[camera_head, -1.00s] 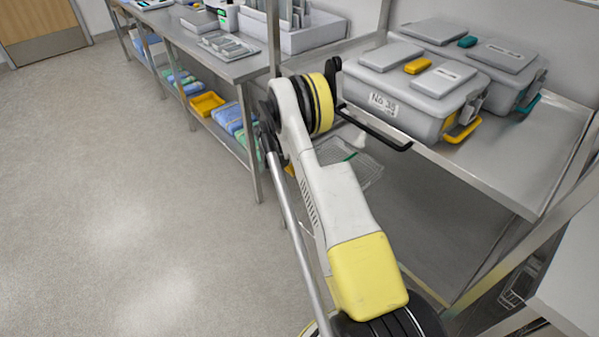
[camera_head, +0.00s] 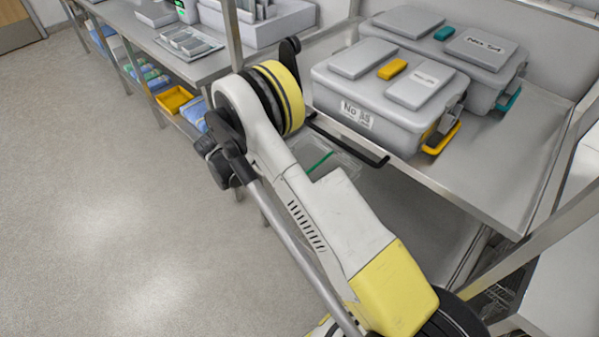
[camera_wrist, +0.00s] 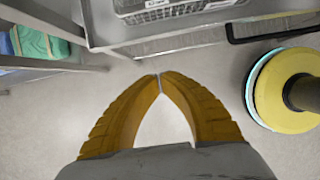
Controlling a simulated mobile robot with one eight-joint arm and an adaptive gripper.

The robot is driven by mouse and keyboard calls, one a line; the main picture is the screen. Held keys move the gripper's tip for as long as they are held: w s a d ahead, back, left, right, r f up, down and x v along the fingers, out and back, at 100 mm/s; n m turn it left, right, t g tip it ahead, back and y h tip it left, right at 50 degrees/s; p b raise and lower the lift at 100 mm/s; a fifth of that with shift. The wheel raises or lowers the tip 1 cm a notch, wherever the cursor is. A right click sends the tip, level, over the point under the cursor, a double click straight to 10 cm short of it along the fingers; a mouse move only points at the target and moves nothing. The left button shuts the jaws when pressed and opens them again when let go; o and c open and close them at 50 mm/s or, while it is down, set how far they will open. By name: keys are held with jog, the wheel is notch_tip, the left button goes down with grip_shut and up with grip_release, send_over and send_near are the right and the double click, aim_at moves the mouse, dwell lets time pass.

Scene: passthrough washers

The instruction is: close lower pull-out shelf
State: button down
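The lower pull-out shelf (camera_head: 425,205) shows as a grey surface under the upper shelf in the head view, partly hidden by my arm. In the wrist view, a grey shelf edge (camera_wrist: 120,38) with a wire basket (camera_wrist: 180,8) lies at the top. A black bar handle (camera_wrist: 275,34) stands to the right of the basket. My gripper (camera_wrist: 158,78) has its two yellow fingers meeting at the tips, with nothing between them. The fingertips are below the shelf edge in the picture and look apart from it. The fingers are hidden in the head view.
The upper shelf (camera_head: 530,150) carries grey lidded boxes (camera_head: 385,85) and has a black handle (camera_head: 345,140). A steel table (camera_head: 160,45) with trays stands at the left, with a yellow bin (camera_head: 173,99) below. The floor (camera_head: 95,190) at the left is clear.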

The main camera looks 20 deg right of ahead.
jog(key=w+d+f+b, duration=0.2)
jog(key=d+f+b, duration=0.3)
jog(key=f, duration=0.4)
jog(key=shift+w+d+f+b, duration=0.15)
jog(key=shift+w+d+b, duration=0.25)
jog(key=shift+d, duration=0.4)
jog(key=d, duration=0.1)
jog(key=w+d, duration=0.1)
jog(key=d, duration=0.1)
jog(key=w+d, duration=0.1)
jog(key=shift+d, duration=0.4)
